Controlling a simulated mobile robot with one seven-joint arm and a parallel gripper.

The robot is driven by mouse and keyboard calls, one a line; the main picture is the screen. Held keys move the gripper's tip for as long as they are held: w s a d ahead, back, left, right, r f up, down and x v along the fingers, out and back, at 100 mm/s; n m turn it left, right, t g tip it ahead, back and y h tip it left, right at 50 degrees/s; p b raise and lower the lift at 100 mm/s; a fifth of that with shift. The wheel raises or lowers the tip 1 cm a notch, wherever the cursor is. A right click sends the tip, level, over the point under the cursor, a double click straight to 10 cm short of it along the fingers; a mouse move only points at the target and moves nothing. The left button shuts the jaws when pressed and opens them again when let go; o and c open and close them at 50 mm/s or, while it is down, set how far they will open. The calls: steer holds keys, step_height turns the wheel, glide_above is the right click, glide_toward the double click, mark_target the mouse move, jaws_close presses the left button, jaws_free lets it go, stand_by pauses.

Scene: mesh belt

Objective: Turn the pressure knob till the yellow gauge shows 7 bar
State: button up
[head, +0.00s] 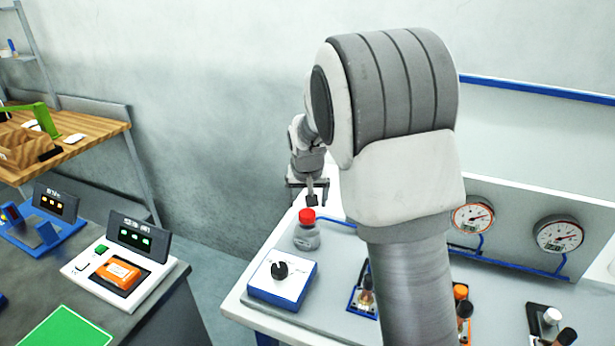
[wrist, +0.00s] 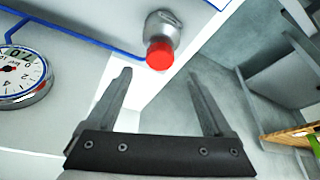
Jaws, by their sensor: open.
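A red knob (head: 307,215) tops a grey body at the back left of the bench, with a blue line running to it. It also shows in the wrist view (wrist: 160,52). A black knob (head: 281,270) sits on a blue and white box. Two round dial gauges, a left one (head: 473,215) and a right one (head: 558,233), are on the back panel; neither is plainly yellow, and their readings are too small to tell. The wrist view shows one gauge (wrist: 22,78), partly cut off. My gripper (wrist: 156,78) is open and empty, its fingertips apart near the red knob.
The bench (head: 245,306) also holds several small bottles, some behind my arm. A dark table (head: 165,300) on the left carries an orange device in a white dock. A wooden shelf (head: 98,125) stands behind it. A gap of floor separates bench and table.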

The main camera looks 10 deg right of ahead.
steer(key=v, duration=1.1)
steer(key=shift+r, duration=0.15)
steer(key=s+d+r+n+t, duration=0.1)
steer(key=s+r+n, duration=0.1)
steer(key=s, duration=2.7)
steer(key=shift+r+y, duration=0.3)
steer(key=shift+y, duration=0.1)
steer(key=shift+d, duration=0.1)
stand_by(0.8)
